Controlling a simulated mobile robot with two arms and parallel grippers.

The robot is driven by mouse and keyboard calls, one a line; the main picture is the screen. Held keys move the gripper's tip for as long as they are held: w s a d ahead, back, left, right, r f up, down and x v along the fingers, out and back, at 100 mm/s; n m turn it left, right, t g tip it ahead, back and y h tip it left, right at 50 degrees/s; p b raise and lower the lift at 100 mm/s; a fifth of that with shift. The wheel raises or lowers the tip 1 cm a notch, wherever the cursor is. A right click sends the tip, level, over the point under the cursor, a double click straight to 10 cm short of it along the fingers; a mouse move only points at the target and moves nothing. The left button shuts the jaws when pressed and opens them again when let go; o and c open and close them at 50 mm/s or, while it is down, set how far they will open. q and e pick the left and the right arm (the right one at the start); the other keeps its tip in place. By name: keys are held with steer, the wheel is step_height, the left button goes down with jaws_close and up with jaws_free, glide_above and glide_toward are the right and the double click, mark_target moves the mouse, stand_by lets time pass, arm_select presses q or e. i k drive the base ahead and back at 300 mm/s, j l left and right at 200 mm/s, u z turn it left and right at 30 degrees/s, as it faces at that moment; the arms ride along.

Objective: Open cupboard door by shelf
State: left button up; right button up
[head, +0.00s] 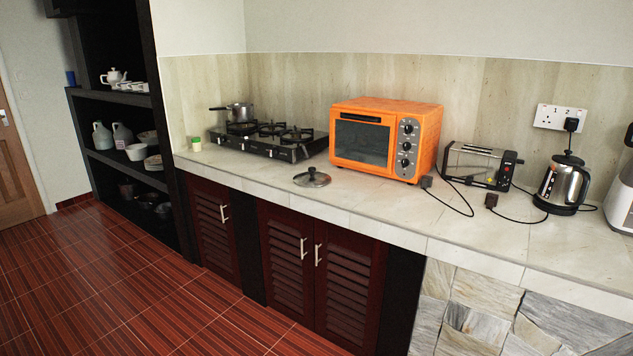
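The cupboard door nearest the shelf (213,224) is a single dark red louvred door under the counter's left end. It is shut, with a vertical metal handle (224,213) on its right side. The dark open shelf (113,98) stands to its left, against the wall. A pair of similar louvred doors sits further right, the left one (285,262) and the right one (345,285), both shut, with handles side by side in the middle. Neither of my grippers shows in the head view.
The stone counter (400,222) carries a gas hob (270,142), an orange oven (388,140), a toaster (478,166), a kettle (563,184) and a loose pot lid (312,178). The red tiled floor (120,290) before the cupboards is clear. A wooden door (17,160) stands far left.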

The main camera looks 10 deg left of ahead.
mark_target(208, 200)
steer(key=i+j+u, duration=0.25)
steer(key=i+u, duration=0.25)
steer(key=i+j+u, duration=0.1)
steer(key=i+u, duration=0.35)
steer(key=i+l+u, duration=0.15)
steer(key=i+u, duration=0.35)
steer(key=i+z, duration=0.1)
steer(key=i, duration=0.6)
steer(key=i+j+z, duration=0.1)
steer(key=i, duration=0.65)
steer(key=i+j+z, duration=0.1)
steer(key=i, duration=0.6)
steer(key=i+j+z, duration=0.25)
steer(key=l, duration=0.1)
